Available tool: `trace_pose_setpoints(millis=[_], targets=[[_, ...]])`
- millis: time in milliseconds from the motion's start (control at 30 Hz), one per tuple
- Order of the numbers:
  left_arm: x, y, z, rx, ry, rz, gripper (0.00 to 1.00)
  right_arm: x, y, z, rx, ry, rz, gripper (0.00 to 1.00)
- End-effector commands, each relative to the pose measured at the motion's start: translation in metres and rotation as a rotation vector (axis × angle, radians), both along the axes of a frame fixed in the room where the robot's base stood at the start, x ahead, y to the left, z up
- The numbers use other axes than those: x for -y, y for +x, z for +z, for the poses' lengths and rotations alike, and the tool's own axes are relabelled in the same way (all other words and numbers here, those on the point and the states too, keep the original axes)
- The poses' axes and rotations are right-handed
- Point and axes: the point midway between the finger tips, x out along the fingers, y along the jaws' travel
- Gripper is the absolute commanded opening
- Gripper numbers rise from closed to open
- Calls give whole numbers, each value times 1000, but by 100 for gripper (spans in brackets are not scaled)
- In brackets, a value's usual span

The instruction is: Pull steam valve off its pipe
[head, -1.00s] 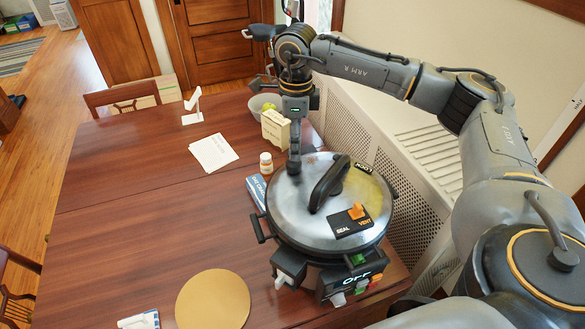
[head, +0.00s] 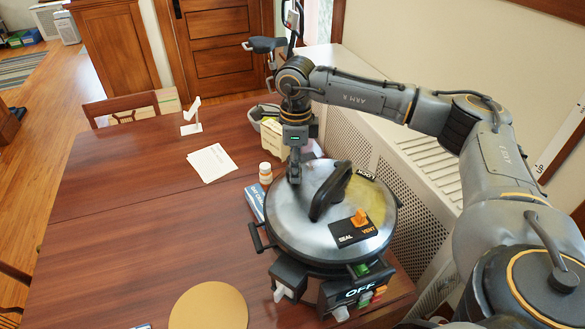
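A steel pressure cooker (head: 300,222) with a black lid handle (head: 328,192) stands on the table's right side. On its lid, a black plate marked SEAL and VENT (head: 343,237) carries an orange knob (head: 360,217), which looks like the steam valve. Its pipe cannot be made out. My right gripper (head: 294,180) points down at the lid's far left part, left of the handle and apart from the orange knob. Whether it touches the lid is unclear. Its fingers are seen edge-on, so their opening is hidden. My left gripper is out of view.
The wooden table (head: 130,220) is mostly clear on the left. A small bottle (head: 265,172), a blue box (head: 254,200), a cream box (head: 276,139) and white papers (head: 211,162) lie near the cooker. A round tan mat (head: 208,307) is in front. A radiator cover (head: 365,165) borders the right.

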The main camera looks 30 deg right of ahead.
Motion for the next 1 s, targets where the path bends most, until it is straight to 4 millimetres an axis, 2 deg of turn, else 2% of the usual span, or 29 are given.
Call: trace_pose_setpoints(millis=[33, 167, 1000], targets=[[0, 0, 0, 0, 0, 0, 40, 0, 0, 0, 0, 0, 0, 25], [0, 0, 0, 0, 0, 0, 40, 0, 0, 0, 0, 0, 0, 0], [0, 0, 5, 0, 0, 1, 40, 0, 0, 10, 1, 1, 0, 0]])
